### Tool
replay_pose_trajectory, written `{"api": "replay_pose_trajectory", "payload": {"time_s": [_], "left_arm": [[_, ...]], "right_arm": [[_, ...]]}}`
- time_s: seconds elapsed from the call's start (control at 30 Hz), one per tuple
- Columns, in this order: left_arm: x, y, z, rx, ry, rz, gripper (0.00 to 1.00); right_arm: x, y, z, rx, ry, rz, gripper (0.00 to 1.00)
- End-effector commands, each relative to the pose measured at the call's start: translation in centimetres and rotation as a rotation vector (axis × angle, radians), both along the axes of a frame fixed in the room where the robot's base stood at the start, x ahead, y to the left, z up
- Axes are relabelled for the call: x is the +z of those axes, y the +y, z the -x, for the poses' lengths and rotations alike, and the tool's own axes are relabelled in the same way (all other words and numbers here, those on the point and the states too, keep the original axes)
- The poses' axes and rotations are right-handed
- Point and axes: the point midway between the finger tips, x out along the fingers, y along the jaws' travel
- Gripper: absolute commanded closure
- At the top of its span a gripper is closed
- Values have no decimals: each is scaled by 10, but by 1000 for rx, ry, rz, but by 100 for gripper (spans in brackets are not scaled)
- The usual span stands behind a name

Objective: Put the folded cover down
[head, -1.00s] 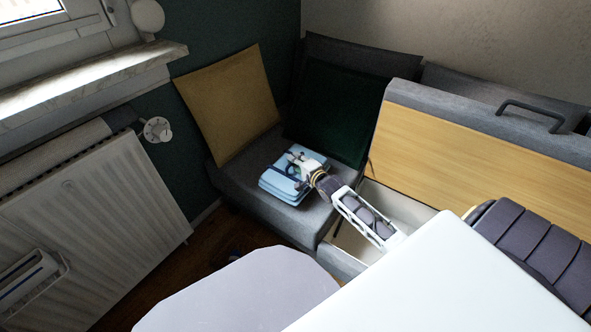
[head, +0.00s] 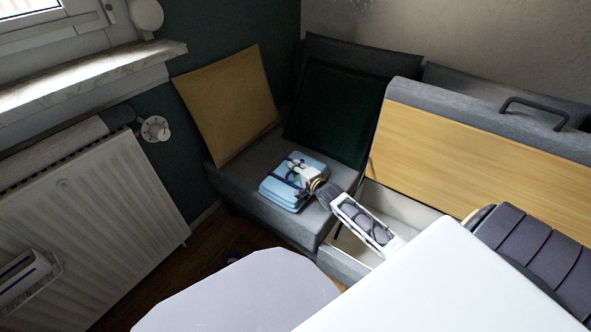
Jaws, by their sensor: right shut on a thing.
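The folded cover (head: 279,191) is a light blue, layered square bundle with darker bands across its top. It is on or just above the grey seat (head: 238,181) in the corner, in front of the cushions; whether its whole underside touches the seat is hard to tell. My right gripper (head: 302,174) reaches in from the lower right and is shut on the folded cover at its top right part. The fingertips are small and partly blend with the cover's bands. My left gripper is not in view.
A yellow cushion (head: 228,104) and a dark green cushion (head: 335,115) lean behind the seat. Right of it, an open bench box (head: 400,212) has its wooden lid (head: 470,150) raised. A radiator (head: 90,220) stands at left. The seat's front left is bare.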

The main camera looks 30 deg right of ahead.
Motion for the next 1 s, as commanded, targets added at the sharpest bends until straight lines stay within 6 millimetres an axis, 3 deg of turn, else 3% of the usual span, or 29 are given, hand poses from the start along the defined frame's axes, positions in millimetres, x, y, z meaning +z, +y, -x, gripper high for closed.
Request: {"api": "replay_pose_trajectory", "payload": {"time_s": [0.43, 0.47, 0.6, 1.0], "left_arm": [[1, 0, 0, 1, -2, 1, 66], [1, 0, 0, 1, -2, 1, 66], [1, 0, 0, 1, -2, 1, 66], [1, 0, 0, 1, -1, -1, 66]], "right_arm": [[-1, 0, -1, 0, -4, -1, 100], [-2, 0, 0, 0, 0, -1, 86], [-2, 0, 0, 0, 0, -1, 68], [-1, 0, 0, 0, -1, 0, 68]]}}
